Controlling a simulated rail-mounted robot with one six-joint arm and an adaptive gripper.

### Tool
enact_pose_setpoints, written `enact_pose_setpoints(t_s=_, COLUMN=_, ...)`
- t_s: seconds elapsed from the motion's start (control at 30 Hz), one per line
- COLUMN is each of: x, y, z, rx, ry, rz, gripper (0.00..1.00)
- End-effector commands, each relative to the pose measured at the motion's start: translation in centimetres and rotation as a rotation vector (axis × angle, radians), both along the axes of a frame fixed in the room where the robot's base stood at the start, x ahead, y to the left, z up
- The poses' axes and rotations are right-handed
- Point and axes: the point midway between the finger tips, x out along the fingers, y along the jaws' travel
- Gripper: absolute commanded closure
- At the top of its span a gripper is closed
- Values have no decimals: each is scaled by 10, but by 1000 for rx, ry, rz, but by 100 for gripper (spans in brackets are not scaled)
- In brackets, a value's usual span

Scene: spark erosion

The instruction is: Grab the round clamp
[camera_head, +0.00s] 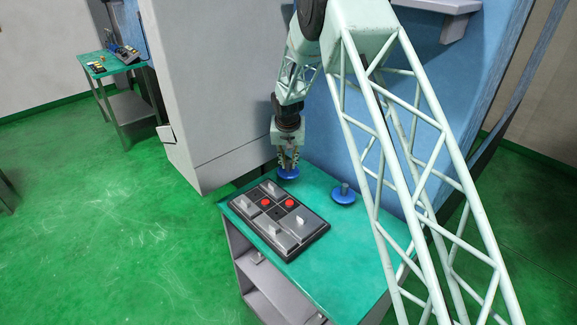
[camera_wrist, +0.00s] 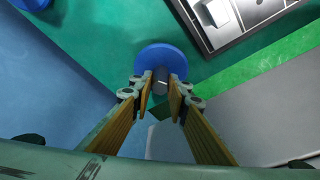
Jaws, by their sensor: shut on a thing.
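A round blue clamp with a flat disc and a grey post (camera_head: 288,173) is at the back end of the green table, under my gripper. In the wrist view the blue disc (camera_wrist: 150,57) lies just beyond the fingertips, and its grey post is between them. My gripper (camera_head: 288,158) points down, shut on the post; it also shows in the wrist view (camera_wrist: 161,90). Whether the disc touches the table or hangs just above it, I cannot tell. A second blue round clamp (camera_head: 343,194) stands upright on the table to the right, with its grey post free.
A dark tray (camera_head: 318,229) with grey blocks and two red round pieces lies on the green table (camera_head: 352,262), close in front of my gripper. A grey cabinet (camera_head: 215,85) stands behind at the left. A blue wall is at the right.

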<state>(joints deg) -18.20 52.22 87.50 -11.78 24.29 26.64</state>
Motion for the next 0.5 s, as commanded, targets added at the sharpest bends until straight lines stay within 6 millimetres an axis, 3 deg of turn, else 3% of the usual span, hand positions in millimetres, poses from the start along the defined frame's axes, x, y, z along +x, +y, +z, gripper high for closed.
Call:
enact_pose_setpoints(t_s=0.23, x=2, y=0, z=20, rx=1, ry=-4, rz=0, gripper=100)
enact_pose_setpoints(t_s=0.5, x=-19, y=-6, z=22, rx=0, ry=-2, rz=0, gripper=100)
